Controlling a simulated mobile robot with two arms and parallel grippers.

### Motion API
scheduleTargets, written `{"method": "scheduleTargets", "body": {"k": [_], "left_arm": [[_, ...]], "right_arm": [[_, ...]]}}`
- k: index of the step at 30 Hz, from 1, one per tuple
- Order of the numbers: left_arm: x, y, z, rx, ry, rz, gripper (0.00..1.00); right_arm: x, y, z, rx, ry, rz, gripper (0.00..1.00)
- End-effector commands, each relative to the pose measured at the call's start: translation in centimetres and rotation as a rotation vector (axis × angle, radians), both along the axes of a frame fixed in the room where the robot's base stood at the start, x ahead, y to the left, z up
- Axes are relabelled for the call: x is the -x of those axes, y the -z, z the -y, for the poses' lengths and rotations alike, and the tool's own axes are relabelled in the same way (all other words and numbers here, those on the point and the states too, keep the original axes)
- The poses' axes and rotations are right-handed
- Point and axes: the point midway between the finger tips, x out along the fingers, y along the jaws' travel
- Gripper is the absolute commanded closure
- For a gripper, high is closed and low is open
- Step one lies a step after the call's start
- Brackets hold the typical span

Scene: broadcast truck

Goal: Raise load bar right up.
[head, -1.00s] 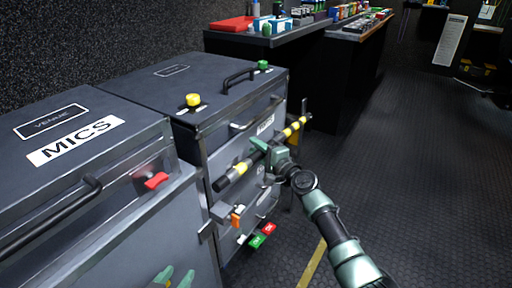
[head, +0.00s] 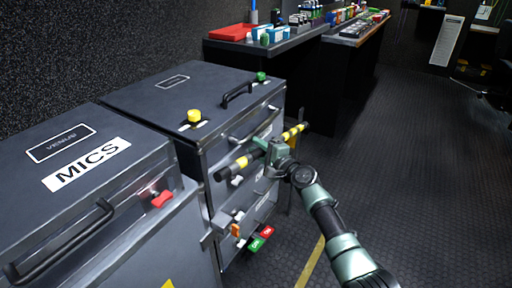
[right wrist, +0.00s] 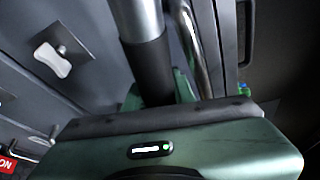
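The load bar (head: 238,165) is a dark bar with yellow bands. It runs slantwise along the front of the grey case (head: 190,80), its far end higher in the picture. My right gripper (head: 266,153) is around the middle of the bar and looks shut on it. In the right wrist view the bar (right wrist: 152,70) passes between the green fingers, whose tips are mostly hidden by the gripper body. My left gripper is not in view.
A second grey case marked MICS (head: 88,165) stands at the near left. Orange (head: 236,230), green and red (head: 267,232) tabs stick out low on the case front. A black counter (head: 285,48) with small goods stands behind.

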Motion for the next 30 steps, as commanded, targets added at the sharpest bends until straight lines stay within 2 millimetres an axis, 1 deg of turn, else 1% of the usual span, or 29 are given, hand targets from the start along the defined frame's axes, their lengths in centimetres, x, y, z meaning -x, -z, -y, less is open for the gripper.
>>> {"method": "scheduleTargets", "body": {"k": [1, 2, 3, 17, 20, 23, 30], "left_arm": [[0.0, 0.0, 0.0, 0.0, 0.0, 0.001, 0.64], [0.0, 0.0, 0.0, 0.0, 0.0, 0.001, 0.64], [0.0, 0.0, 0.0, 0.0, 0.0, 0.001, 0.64], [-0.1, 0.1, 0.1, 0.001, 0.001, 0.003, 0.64], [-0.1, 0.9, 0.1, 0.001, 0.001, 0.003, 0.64], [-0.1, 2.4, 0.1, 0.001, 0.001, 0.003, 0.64], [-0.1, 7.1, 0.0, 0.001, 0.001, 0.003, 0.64]], "right_arm": [[-0.1, -0.1, 0.1, 0.001, 0.003, 0.003, 0.64], [-0.1, -0.1, 0.1, 0.001, 0.003, 0.003, 0.56], [-0.1, -0.1, 0.1, 0.001, 0.002, 0.003, 0.53], [0.0, 0.1, 0.0, 0.001, 0.0, 0.003, 0.53], [0.1, 0.8, -0.1, 0.007, -0.001, 0.011, 0.53], [0.2, 2.0, -0.1, 0.021, -0.001, 0.028, 0.53], [0.6, 5.5, -0.4, 0.074, -0.001, 0.102, 0.53]]}}
